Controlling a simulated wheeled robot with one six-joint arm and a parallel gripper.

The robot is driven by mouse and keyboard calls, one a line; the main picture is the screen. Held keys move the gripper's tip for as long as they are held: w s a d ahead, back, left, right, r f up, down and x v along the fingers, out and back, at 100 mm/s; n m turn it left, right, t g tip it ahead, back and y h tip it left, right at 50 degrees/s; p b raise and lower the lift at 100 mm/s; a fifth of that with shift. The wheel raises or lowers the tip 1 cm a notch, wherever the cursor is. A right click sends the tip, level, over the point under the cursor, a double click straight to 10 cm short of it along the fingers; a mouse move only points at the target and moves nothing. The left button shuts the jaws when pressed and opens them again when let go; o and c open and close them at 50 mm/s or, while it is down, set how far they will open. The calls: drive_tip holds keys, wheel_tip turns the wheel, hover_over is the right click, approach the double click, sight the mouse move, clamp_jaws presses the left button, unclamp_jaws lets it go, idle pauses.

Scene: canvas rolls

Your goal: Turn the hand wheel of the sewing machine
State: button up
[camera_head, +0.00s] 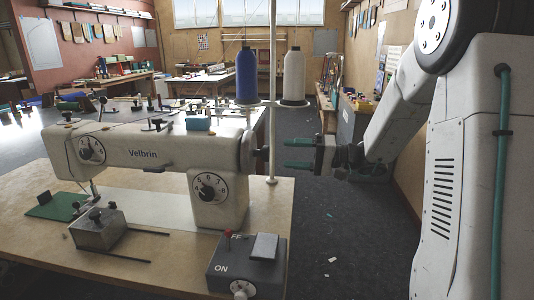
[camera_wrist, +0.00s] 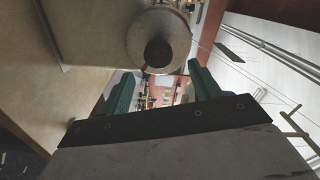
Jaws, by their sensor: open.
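The cream sewing machine (camera_head: 150,150), marked "Velbrin", stands on a wooden table. Its hand wheel (camera_head: 247,154) is on the right end and shows nearly edge-on in the head view. In the wrist view the hand wheel (camera_wrist: 138,38) is a round grey disc with a dark centre, just beyond the fingertips. My gripper (camera_head: 288,153) is open and empty, with green fingers pointing left at the wheel at about its height. A gap separates them in the head view. In the wrist view my gripper (camera_wrist: 160,70) has its fingers spread below the wheel's disc.
A thread stand (camera_head: 272,130) with a blue spool (camera_head: 246,75) and a white spool (camera_head: 294,74) rises behind the wheel. A grey switch box (camera_head: 228,268) sits at the table's front right. The dark floor right of the table is open apart from small scraps.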

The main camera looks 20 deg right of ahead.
sight(266, 153)
drive_tip(key=w+a+n, duration=0.1)
drive_tip(key=a+n, duration=0.1)
drive_tip(key=w+a+n, duration=0.1)
drive_tip(key=a+n, duration=0.1)
drive_tip(key=n, duration=0.1)
drive_tip(key=w+a+n, duration=0.2)
drive_tip(key=n, duration=0.1)
drive_tip(key=shift+a, duration=0.4)
drive_tip(key=c, duration=0.9)
